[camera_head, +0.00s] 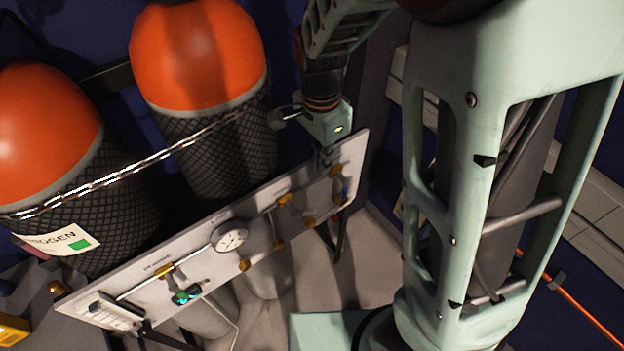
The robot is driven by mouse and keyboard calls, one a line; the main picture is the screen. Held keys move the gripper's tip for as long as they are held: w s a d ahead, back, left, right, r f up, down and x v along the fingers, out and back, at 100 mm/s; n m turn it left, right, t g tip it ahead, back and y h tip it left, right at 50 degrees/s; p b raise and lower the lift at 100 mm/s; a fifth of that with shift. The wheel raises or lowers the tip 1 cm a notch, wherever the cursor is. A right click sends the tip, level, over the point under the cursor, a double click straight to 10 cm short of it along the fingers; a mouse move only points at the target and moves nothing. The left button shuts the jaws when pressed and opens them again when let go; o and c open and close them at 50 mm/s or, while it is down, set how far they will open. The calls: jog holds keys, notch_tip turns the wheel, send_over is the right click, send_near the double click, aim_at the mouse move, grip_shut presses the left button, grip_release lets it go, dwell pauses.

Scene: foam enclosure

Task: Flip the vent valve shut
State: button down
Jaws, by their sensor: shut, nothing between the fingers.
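A pale panel (200,258) runs diagonally across the lower middle with brass fittings, a round gauge (230,238) and small valves. A blue-handled valve (345,190) sits at its right end, and a green-handled valve (187,294) sits near its left end. The labels are too small to read, so I cannot tell which one is the vent valve. My gripper (325,158) is shut and empty at the panel's upper right edge, above and left of the blue handle. Its tips are small and dark, and I cannot tell whether they touch the panel.
Two orange-topped cylinders (197,55) in black netting stand behind the panel, with a chain (135,168) across them. The left one bears a nitrogen label (60,241). An orange hose (580,310) runs at lower right. Pale floor shows below the panel.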

send_over(314, 210)
jog(key=w+d, duration=0.1)
jog(key=d, duration=0.1)
notch_tip(314, 210, down, 10)
jog(key=shift+s+a+f+b, duration=0.2)
jog(key=shift+a+f, duration=0.25)
jog(key=shift+f, duration=0.15)
jog(key=shift+s+a+f+b, duration=0.1)
jog(key=shift+s+a+f, duration=0.05)
jog(key=shift+a+f, duration=0.35)
jog(key=shift+s+a+f, duration=0.15)
jog(key=shift+f, duration=0.25)
